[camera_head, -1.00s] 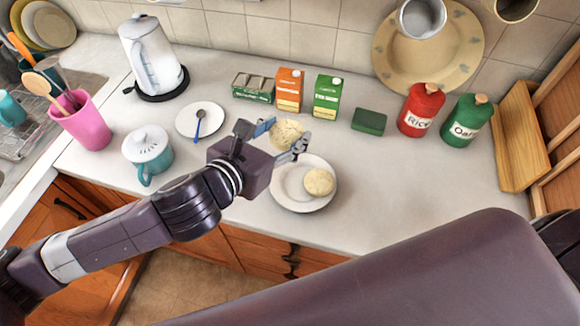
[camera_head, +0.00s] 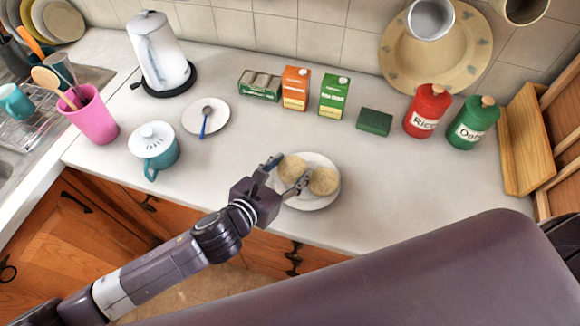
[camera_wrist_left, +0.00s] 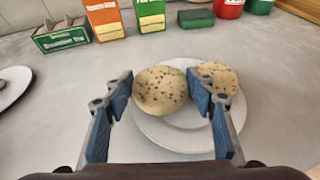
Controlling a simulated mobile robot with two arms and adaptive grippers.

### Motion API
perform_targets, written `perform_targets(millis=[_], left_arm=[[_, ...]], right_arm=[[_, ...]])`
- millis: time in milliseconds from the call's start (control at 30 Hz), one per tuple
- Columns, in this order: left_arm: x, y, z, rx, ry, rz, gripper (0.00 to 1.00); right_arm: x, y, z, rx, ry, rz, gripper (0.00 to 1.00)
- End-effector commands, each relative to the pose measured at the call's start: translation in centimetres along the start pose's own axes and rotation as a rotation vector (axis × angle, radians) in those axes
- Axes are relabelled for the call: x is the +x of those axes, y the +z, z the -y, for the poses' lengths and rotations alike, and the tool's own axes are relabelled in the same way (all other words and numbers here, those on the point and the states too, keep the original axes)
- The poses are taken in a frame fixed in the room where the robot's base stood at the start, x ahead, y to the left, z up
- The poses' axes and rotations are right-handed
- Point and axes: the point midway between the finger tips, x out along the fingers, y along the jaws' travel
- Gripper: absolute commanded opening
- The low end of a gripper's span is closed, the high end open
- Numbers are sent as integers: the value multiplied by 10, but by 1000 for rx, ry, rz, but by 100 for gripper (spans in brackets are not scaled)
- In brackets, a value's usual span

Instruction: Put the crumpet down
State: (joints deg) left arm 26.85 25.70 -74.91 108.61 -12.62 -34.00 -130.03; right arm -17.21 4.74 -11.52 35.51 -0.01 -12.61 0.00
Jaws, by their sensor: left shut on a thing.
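My left gripper (camera_head: 284,174) is shut on a round, pale, speckled crumpet (camera_head: 292,170). The held crumpet also shows between the blue finger pads in the left wrist view (camera_wrist_left: 160,90). It is over the left part of a white plate (camera_head: 318,203); I cannot tell whether it touches the plate. A second crumpet (camera_head: 323,181) lies on the plate's right side, close beside the held one. It also shows behind the right finger in the wrist view (camera_wrist_left: 222,77). My right gripper is not in view.
Behind stand a green box (camera_head: 260,86), an orange carton (camera_head: 295,88), a green carton (camera_head: 334,95) and a green block (camera_head: 374,122). To the left are a saucer with a spoon (camera_head: 218,107) and a teal lidded pot (camera_head: 160,160). The counter right of the plate is clear.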

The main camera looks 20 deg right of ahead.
Motion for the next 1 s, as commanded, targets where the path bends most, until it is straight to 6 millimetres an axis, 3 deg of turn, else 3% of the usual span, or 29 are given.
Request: perform_targets(millis=[600,633,700,767,1000], left_arm=[[4,-11,0,0,0,-1,27],[4,-12,0,0,1,-2,53],[4,-13,0,0,1,-4,61],[4,-13,0,0,0,-5,67],[4,-14,0,-1,0,-7,68]], right_arm=[[4,0,0,2,0,-1,17],[4,-1,0,2,0,-1,17],[4,-1,1,3,-1,-1,17],[4,-1,2,3,-2,-2,17],[4,-2,4,4,-4,-2,17]])
